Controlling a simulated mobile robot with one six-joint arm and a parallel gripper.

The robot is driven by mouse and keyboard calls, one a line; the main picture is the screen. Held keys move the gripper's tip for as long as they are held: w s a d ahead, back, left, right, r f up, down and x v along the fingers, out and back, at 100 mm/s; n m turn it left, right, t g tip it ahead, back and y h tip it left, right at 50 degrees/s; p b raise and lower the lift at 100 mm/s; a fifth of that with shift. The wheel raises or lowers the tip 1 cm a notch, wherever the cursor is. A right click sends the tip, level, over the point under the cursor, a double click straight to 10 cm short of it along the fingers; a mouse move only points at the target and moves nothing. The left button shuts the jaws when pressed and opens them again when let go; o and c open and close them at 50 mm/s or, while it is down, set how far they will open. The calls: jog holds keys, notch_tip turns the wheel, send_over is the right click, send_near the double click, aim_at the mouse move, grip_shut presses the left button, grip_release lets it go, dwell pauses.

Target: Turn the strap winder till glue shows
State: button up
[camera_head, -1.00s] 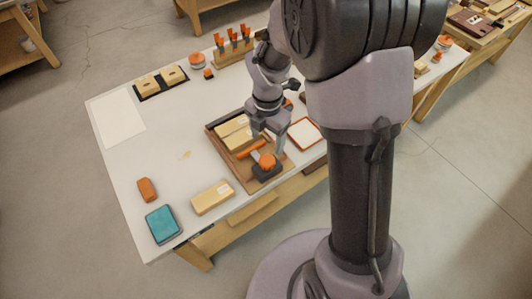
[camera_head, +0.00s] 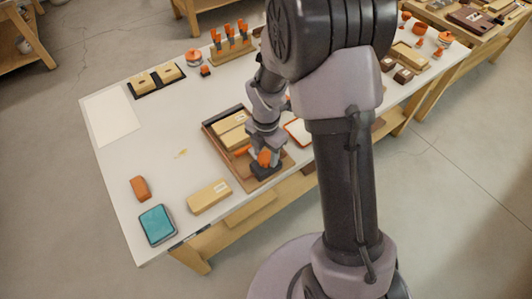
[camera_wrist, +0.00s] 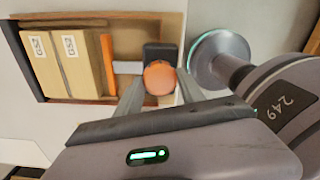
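The strap winder has a round orange knob (camera_wrist: 160,77) on a dark block (camera_wrist: 160,53) at the right end of a wooden tray. In the head view the knob (camera_head: 264,158) is partly covered by my gripper (camera_head: 262,153). In the wrist view my gripper (camera_wrist: 160,88) has a finger on each side of the knob, close to it; no firm grip shows. A pale strip (camera_wrist: 127,67) runs from an orange bar (camera_wrist: 107,65) towards the dark block. Two tan blocks (camera_wrist: 57,62) marked with labels lie beside the bar. I cannot make out glue on them.
The tray (camera_head: 243,185) rests on the white table (camera_head: 160,110). A tan box (camera_head: 209,197), a teal-topped case (camera_head: 158,225) and an orange block (camera_head: 140,188) stand left of it. A rack of orange-handled tools (camera_head: 230,45) is behind. The table's left middle is mostly clear.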

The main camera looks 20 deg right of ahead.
jog(key=shift+c, duration=0.7)
